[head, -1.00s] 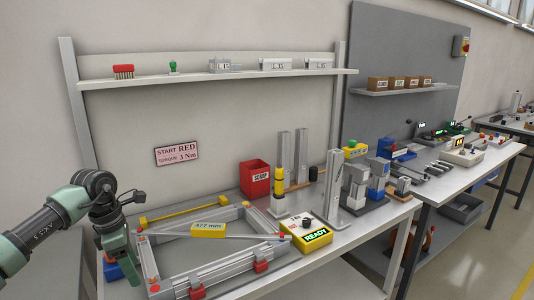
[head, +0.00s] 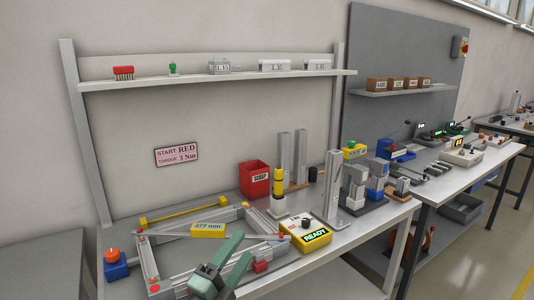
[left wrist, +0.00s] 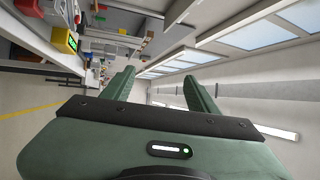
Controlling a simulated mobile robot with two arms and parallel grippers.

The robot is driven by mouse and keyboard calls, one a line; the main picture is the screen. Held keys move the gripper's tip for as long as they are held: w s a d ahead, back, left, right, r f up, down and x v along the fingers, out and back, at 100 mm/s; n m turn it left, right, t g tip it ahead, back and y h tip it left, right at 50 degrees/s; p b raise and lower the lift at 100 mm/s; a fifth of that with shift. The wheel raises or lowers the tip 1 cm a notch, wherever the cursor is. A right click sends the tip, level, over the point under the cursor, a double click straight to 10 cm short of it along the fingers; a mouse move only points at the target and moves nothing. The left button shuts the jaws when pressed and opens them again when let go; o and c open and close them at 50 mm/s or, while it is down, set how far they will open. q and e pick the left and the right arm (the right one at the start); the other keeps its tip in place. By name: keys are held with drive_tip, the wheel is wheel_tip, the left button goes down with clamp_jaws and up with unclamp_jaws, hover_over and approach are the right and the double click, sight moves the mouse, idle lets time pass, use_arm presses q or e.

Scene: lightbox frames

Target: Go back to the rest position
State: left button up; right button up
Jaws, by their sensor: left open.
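My left gripper (head: 245,246) is green and shows at the bottom of the head view, in front of the near side of the aluminium frame (head: 152,262). It hides part of that frame. In the left wrist view the two fingers (left wrist: 160,84) stand wide apart with nothing between them. That view is turned on its side and looks across the room towards windows. My right gripper is in neither view.
The frame lies on the workbench with a yellow "477 mm" label (head: 208,231). A blue box with an orange dome (head: 116,266) stands at its left. A red scrap bin (head: 254,180) and a yellow READY device (head: 307,234) stand to its right.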

use_arm(q)
drive_tip(key=s+a+f+n+g+y, duration=0.2)
drive_tip(key=s+a+f+n+y, duration=0.25)
drive_tip(key=a+f+n, duration=0.2)
drive_tip(key=s+a+f+n+g+y, duration=0.2)
drive_tip(key=s+a+f+n+y, duration=0.1)
drive_tip(key=a+f+n+y, duration=0.4)
drive_tip(key=s+f+n+g+h, duration=0.1)
drive_tip(key=s+f+n+g, duration=0.3)
drive_tip(key=s+f+g, duration=0.55)
drive_tip(key=s+f+n+g+h, duration=0.15)
drive_tip(key=s+f+n, duration=0.35)
drive_tip(key=s, duration=1)
wheel_tip(320, 180, down, 25)
drive_tip(key=s+m+g+y, duration=0.1)
drive_tip(key=m, duration=0.1)
drive_tip(key=s+a+f, duration=0.2)
drive_tip(key=s+f, duration=0.6)
drive_tip(key=s, duration=0.1)
drive_tip(key=s+a+f+g, duration=0.1)
drive_tip(key=s+a+f, duration=0.1)
drive_tip(key=s+f, duration=0.6)
drive_tip(key=shift+s+f, duration=0.35)
drive_tip(key=shift+f, duration=0.1)
